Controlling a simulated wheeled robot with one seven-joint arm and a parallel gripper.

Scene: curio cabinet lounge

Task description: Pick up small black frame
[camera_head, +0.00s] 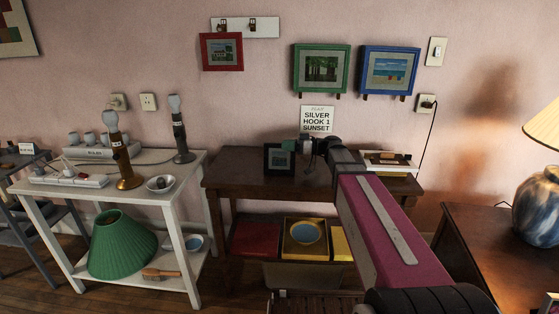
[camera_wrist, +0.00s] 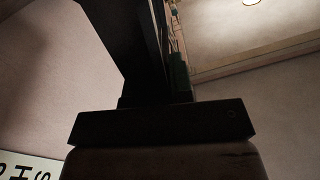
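The small black frame (camera_head: 279,161), with a dark greenish picture in it, is upright at the dark wooden table, left of my arm in the head view. My gripper (camera_head: 292,146) is at the frame's upper right edge, reaching in from the right. I cannot tell whether the fingers touch the frame or are closed on it. In the wrist view a large dark shape fills the top middle, with a narrow greenish strip beside it; the fingers are not clearly separable from it.
The dark table (camera_head: 240,184) has a lower shelf with red and yellow trays. A sign (camera_head: 317,119) reads "SILVER HOOK 1 SUNSET". Above hang red (camera_head: 221,52), green (camera_head: 321,69) and blue (camera_head: 388,71) frames. A white table (camera_head: 188,166) with lamp bases stands left.

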